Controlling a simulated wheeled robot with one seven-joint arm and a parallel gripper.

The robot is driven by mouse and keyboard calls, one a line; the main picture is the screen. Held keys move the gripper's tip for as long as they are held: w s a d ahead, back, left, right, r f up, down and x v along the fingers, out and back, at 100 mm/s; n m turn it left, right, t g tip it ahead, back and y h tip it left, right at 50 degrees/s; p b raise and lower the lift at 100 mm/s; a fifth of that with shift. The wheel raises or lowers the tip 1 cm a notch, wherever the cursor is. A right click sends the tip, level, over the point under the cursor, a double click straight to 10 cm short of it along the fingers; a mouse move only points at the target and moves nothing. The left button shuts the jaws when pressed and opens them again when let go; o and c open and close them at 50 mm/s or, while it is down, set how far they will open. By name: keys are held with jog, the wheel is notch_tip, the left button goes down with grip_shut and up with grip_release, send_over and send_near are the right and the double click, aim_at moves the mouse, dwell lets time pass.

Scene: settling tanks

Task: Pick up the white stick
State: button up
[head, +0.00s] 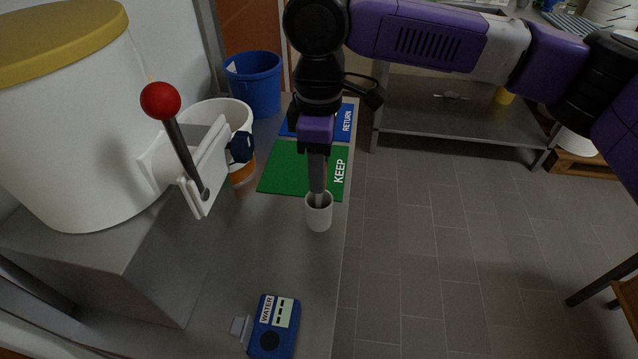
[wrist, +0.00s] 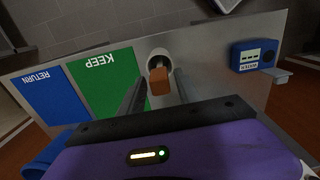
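A white cup (head: 319,214) stands on the grey bench near its right edge; it also shows in the wrist view (wrist: 158,55). A stick-like piece with an orange-brown end (wrist: 159,82) stands up out of the cup, its lower part hidden inside. I see no clearly white stick. My gripper (head: 317,188) points down just over the cup. In the wrist view its two fingers (wrist: 160,80) are apart, one on each side of the orange-brown end, with gaps showing.
Behind the cup lie a green KEEP mat (head: 290,170) and a blue RETURN mat (head: 343,122). A red-knobbed lever (head: 180,150) and a white bucket (head: 228,112) stand to the left. A blue WATER device (head: 272,325) lies in front.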

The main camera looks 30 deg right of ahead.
grip_shut()
jog(key=shift+r, duration=0.2)
